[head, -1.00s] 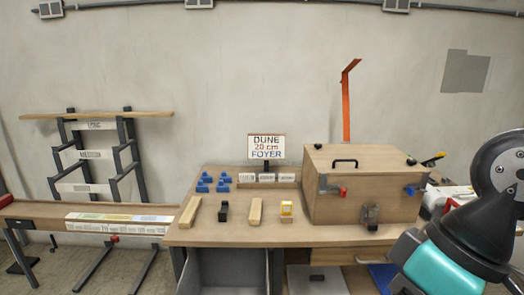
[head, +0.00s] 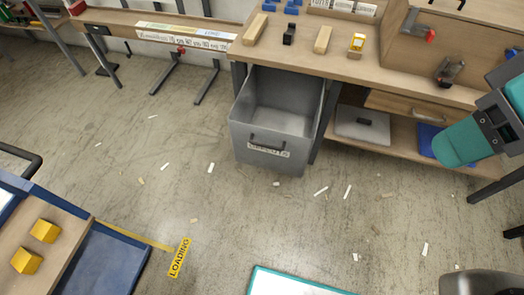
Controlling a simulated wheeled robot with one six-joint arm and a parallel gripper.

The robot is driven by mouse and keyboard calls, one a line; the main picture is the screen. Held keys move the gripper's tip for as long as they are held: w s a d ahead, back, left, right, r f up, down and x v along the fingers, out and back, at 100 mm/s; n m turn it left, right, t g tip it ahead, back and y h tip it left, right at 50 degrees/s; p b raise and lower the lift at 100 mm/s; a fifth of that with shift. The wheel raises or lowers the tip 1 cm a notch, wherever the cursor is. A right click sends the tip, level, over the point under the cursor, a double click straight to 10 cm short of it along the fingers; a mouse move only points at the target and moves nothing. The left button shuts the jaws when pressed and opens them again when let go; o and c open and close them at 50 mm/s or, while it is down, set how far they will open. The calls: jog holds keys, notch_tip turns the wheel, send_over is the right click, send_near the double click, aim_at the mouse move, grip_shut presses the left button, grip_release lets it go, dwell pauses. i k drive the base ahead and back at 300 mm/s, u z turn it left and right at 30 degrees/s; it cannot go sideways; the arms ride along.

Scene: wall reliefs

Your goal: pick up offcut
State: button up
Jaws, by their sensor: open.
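No single piece is clearly marked as the offcut. Two pale wood pieces lie on the bench top, a left one (head: 255,28) and a right one (head: 323,39), with a small black object (head: 289,34) between them. Several small pale scraps lie on the floor, such as a strip (head: 211,168) left of the bin and another strip (head: 347,191) right of it. A grey bin (head: 270,125) with a label that seems to read "OFFCUTS" stands at the bench front; its visible inside looks empty. My teal arm link shows at the right edge, but my gripper is out of view.
A lower shelf (head: 385,138) holds a grey case (head: 362,126).

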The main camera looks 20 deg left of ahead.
aim_at(323, 40)
jog(key=u, duration=0.15)
jog(key=i, duration=1.85)
jog(key=u, duration=0.45)
